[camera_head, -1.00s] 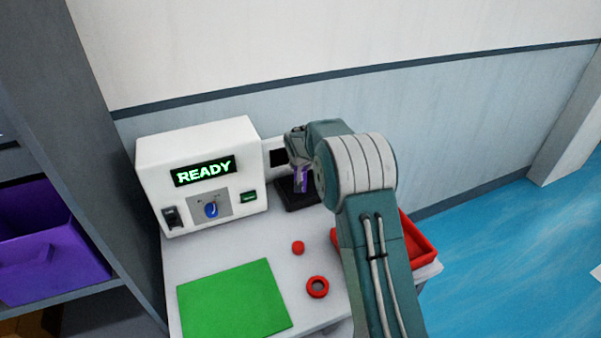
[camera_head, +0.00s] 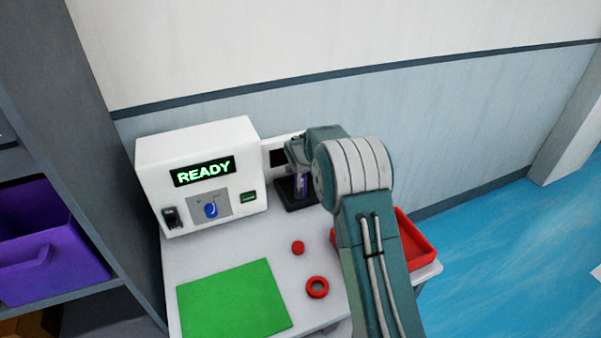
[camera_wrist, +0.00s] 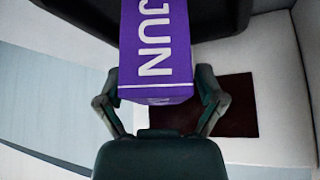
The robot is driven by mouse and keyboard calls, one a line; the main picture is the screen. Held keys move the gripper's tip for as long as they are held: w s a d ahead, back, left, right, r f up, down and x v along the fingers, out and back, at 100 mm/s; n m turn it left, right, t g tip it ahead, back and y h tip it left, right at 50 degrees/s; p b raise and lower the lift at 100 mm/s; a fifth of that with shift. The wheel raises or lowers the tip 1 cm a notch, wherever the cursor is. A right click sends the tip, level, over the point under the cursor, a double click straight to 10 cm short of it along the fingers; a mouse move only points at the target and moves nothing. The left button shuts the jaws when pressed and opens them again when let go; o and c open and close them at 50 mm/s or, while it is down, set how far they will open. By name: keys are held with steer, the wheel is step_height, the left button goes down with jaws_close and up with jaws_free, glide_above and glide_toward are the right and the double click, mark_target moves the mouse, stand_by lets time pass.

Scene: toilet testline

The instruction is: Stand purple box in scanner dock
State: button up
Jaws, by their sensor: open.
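The purple box (camera_head: 301,184) stands upright, or nearly so, at the black scanner dock (camera_head: 290,201), beside the white machine. In the wrist view the purple box (camera_wrist: 156,45) shows the white letters "JUN", and its near end lies between my fingers. My gripper (camera_wrist: 159,84) is open, with one finger on each side of the box and a gap visible beside it. In the head view my gripper (camera_head: 298,160) is just above the dock and hides part of the box. The dark dock (camera_wrist: 222,18) surrounds the box's far part in the wrist view.
The white machine (camera_head: 200,155) reads "READY" left of the dock. A green mat (camera_head: 235,302), a red cap (camera_head: 298,248) and a red ring (camera_head: 317,288) lie on the table. A red tray (camera_head: 418,250) is right, partly behind my arm. A purple bin (camera_head: 45,255) sits on the left shelf.

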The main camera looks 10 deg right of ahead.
steer(key=s+d+f+v, duration=0.1)
steer(key=s+v, duration=0.1)
steer(key=v, duration=1)
steer(key=s+d+f+v, duration=0.1)
steer(key=d+v, duration=0.1)
steer(key=v, duration=1)
steer(key=s+r+n, duration=0.1)
steer(key=s+r, duration=0.1)
steer(key=s, duration=1.4)
steer(key=s+r+n+y, duration=0.1)
steer(key=s, duration=1.5)
steer(key=shift+a+r+g, duration=0.4)
steer(key=shift+a, duration=0.05)
steer(key=shift+c, duration=0.4)
